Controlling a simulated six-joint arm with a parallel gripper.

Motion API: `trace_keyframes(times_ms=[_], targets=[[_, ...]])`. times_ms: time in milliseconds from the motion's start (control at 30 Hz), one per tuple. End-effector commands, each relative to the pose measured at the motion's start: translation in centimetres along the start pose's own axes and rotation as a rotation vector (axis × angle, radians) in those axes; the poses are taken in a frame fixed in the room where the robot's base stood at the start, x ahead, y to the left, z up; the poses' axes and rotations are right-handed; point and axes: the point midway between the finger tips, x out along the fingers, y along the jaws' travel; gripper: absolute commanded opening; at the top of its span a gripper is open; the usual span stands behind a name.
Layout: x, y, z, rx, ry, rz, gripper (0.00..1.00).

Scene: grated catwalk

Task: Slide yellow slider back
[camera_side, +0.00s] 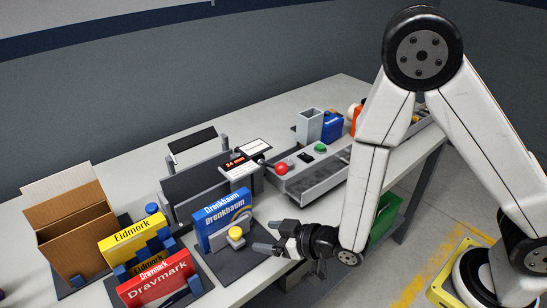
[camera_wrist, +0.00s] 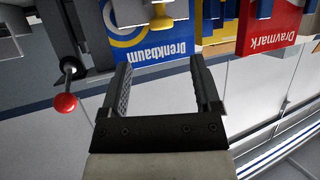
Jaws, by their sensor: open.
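The yellow slider (camera_side: 236,233) shows in the side view as a small rounded yellow knob in front of the blue Drenkbaum box (camera_side: 222,217). My gripper (camera_side: 266,237) is open and empty just right of the knob, with its fingers pointing toward it and a gap between. In the wrist view, my gripper (camera_wrist: 160,65) has its two fingers spread wide. A yellow knob (camera_wrist: 162,22) shows beyond the fingertips, roughly between them, in front of the Drenkbaum box (camera_wrist: 165,45). The slider's track cannot be made out.
A red Dravmark box (camera_side: 155,280) and a yellow Eidmark box (camera_side: 137,241) stand left of the slider. A green bin (camera_side: 385,218) is below the table edge.

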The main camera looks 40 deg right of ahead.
Motion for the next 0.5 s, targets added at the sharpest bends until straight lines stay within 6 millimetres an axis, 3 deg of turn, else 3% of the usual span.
trace_keyframes(times_ms=[500], targets=[[1.1, -0.2, 0.0, -0.002, 0.010, -0.003, 0.81]])
